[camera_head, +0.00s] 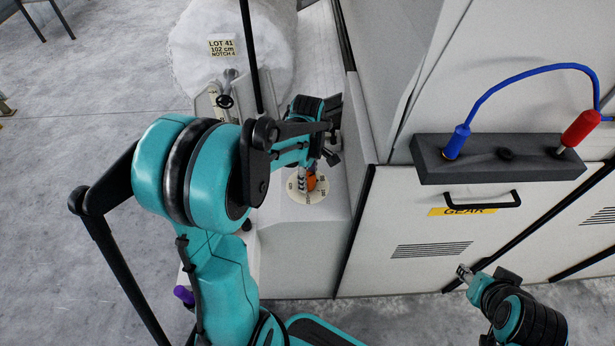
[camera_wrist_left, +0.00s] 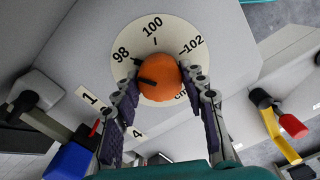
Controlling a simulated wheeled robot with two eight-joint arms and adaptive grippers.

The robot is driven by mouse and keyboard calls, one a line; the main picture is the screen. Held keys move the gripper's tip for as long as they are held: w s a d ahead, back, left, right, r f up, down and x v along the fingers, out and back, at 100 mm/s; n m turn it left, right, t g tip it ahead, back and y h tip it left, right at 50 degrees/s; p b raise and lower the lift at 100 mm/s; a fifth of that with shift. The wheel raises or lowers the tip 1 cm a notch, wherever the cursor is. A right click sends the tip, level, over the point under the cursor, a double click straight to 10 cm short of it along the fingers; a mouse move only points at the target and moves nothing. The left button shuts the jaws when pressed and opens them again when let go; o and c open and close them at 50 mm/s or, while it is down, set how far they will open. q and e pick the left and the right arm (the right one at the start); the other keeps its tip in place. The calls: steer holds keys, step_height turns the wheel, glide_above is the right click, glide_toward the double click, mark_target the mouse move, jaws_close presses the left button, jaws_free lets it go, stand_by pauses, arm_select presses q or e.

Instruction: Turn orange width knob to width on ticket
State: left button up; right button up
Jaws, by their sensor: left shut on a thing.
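The orange width knob (camera_wrist_left: 158,78) sits on a round cream dial (camera_wrist_left: 125,45) marked 98, 100 and 102 with cm. A black mark shows on the knob's left part in the left wrist view; its exact reading is unclear. My left gripper (camera_wrist_left: 163,92) is shut on the knob, one finger on each side. In the head view the knob (camera_head: 311,183) and dial (camera_head: 305,198) are partly hidden by my left gripper (camera_head: 308,168). The ticket (camera_head: 221,48) reads LOT 41, 102 cm, NOTCH 4. My right gripper (camera_head: 465,273) is at the lower right, away from the dial.
The ticket is on a white fibre roll (camera_head: 190,60). A machine panel with a GEAR label (camera_head: 462,211) and black handle (camera_head: 480,200) stands right, below a dark block (camera_head: 500,158) with blue and red plugs. Other coloured levers, one red (camera_wrist_left: 293,127), flank the dial.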

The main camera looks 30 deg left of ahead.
arm_select(q)
steer(key=shift+m, duration=0.4)
steer(key=m, duration=0.4)
steer(key=shift+m, duration=0.4)
steer(key=m, duration=0.6)
steer(key=shift+p, duration=0.4)
steer(key=m, duration=0.6)
steer(key=shift+m, duration=0.3)
steer(key=m, duration=0.5)
steer(key=shift+m, duration=0.3)
steer(key=o, duration=1.2)
steer(key=shift+c, duration=0.2)
